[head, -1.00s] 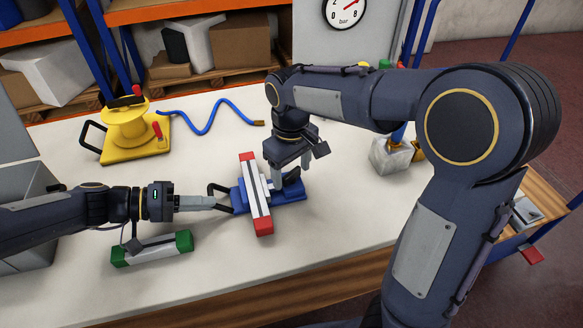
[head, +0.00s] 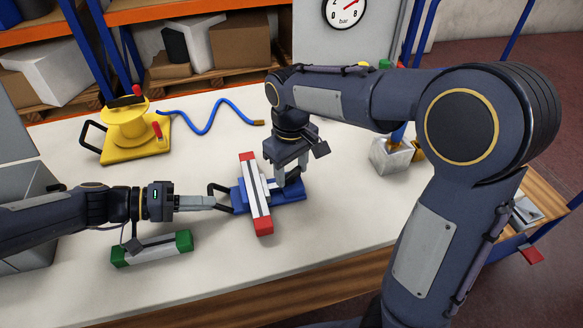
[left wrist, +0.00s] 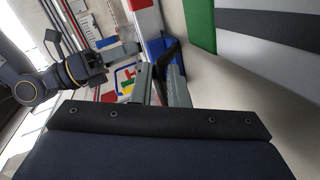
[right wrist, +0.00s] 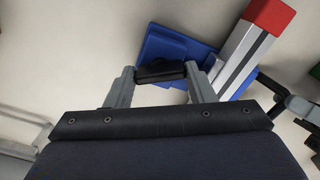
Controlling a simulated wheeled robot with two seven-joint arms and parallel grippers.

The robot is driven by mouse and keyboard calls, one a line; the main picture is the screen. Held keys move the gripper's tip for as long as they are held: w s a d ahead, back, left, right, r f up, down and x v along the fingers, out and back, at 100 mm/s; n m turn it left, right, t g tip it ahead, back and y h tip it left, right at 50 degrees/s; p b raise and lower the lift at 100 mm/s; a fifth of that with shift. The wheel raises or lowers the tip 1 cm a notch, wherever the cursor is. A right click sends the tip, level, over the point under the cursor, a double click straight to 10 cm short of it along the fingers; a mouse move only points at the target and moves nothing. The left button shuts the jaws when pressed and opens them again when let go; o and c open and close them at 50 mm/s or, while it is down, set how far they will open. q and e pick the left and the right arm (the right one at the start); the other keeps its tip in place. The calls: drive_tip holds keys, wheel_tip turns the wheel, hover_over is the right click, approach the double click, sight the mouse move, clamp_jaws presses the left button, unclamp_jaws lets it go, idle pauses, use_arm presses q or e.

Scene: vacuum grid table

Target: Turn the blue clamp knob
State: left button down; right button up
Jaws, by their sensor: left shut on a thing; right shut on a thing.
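The blue clamp (head: 292,190) lies on the white table, with a white bar with red ends (head: 263,225) across it. My left gripper (head: 212,203) is shut on the clamp's black loop handle (head: 217,187) at its left side. The handle also shows between the fingers in the left wrist view (left wrist: 170,52). My right gripper (head: 282,178) points down over the clamp's right part. In the right wrist view, its fingers are shut on the clamp's black knob (right wrist: 160,72), one at each end of it. In the head view the right gripper mostly hides the knob.
A white bar with green ends (head: 152,249) lies in front of my left gripper. A yellow device (head: 130,130) with a blue hose (head: 205,125) stands at the back left. A metal block (head: 390,156) stands to the right. The table between hose and clamp is clear.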

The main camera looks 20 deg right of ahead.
sight(291, 172)
idle(0.4)
drive_tip(key=o, duration=1)
wheel_tip(291, 172, up, 12)
drive_tip(key=shift+r, duration=0.1)
